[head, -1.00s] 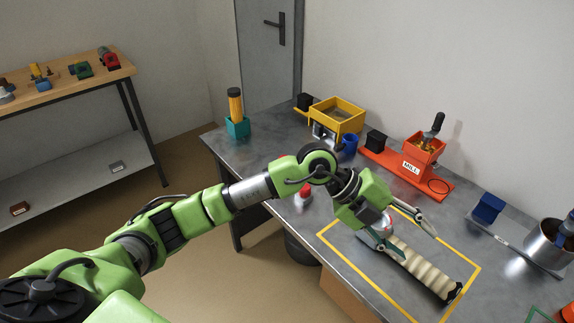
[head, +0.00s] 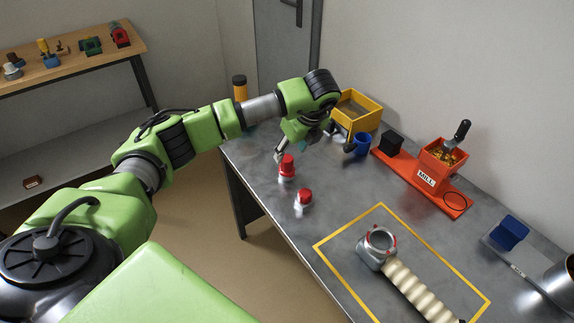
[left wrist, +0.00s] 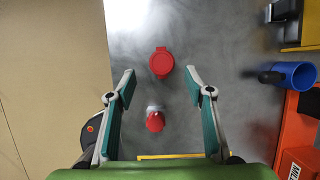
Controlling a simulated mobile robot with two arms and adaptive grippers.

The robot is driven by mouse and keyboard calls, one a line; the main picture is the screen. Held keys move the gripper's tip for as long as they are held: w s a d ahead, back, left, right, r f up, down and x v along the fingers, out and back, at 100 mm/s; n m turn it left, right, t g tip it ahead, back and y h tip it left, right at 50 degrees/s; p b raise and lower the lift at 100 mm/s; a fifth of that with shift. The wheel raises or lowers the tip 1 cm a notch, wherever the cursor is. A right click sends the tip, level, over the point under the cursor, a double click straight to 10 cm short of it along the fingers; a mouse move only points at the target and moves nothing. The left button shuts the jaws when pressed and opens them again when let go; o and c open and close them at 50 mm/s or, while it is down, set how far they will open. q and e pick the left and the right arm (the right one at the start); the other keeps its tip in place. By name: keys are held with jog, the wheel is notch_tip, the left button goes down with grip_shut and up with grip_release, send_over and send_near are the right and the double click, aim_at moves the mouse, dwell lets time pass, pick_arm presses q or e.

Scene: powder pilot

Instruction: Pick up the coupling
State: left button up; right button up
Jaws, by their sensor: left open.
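Two small red-topped pieces stand on the grey bench. The farther one (head: 288,165) is just below my left gripper (head: 301,145); the nearer one (head: 304,197) stands in front of it. In the left wrist view the farther red piece (left wrist: 161,63) shows between the fingertips of my open, empty left gripper (left wrist: 160,76), and the nearer red piece (left wrist: 155,121) lies lower. A grey ring-shaped fitting with red tabs (head: 376,249) is at the end of a ribbed cream hose (head: 418,293). I cannot tell which of these is called the coupling. My right gripper is out of view.
A yellow outline (head: 340,263) surrounds the hose. A yellow-and-black cylinder (head: 240,88) is behind my arm. The bench around the red pieces is clear.

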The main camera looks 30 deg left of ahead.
aim_at(287, 159)
pick_arm(q)
jog(key=shift+w+a+f, duration=0.2)
jog(key=shift+f, duration=0.4)
jog(key=shift+w+a+f, duration=0.1)
jog(key=shift+f, duration=0.2)
jog(key=shift+a+f+p, duration=0.25)
jog(key=shift+f+p, duration=0.3)
jog(key=p+x, duration=0.1)
jog(key=x, duration=0.2)
jog(key=shift+w+a+f, duration=0.1)
jog(key=shift+f, duration=0.35)
jog(key=c, duration=1.2)
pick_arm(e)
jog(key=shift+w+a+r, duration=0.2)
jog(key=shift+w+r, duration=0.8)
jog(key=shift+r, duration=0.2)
